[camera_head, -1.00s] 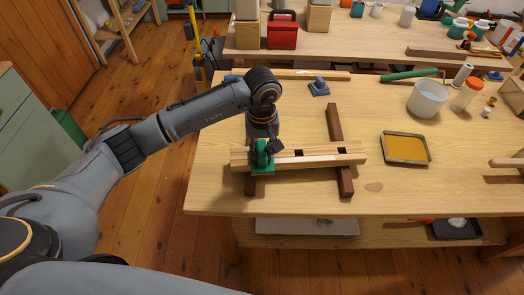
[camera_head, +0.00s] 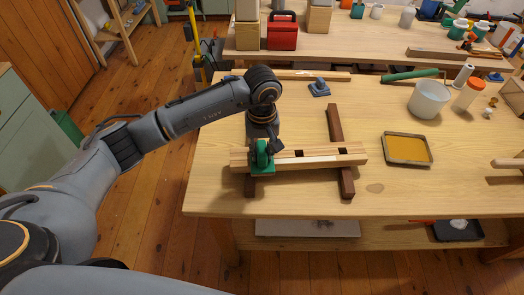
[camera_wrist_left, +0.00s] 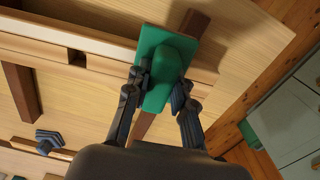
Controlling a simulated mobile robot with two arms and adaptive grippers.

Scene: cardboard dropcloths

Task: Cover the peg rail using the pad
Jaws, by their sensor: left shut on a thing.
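The peg rail (camera_head: 322,159) is a pale wooden bar with dark square holes, lying across two dark brown wooden strips on the workbench. The pad (camera_head: 262,170) is a green plate with a raised green grip. It sits at the left end of the rail, over its top face, and appears to touch it. My left gripper (camera_head: 262,150) points down and is shut on the pad's grip. In the left wrist view the gripper's fingers (camera_wrist_left: 160,90) clasp both sides of the green pad (camera_wrist_left: 157,40) against the rail (camera_wrist_left: 110,50). My right gripper is not in view.
A grey-blue tool (camera_head: 319,88) lies behind the rail. A tray of ochre paint (camera_head: 406,148), a white bucket (camera_head: 428,98) and a green roller (camera_head: 409,75) stand to the right. The bench front edge is clear.

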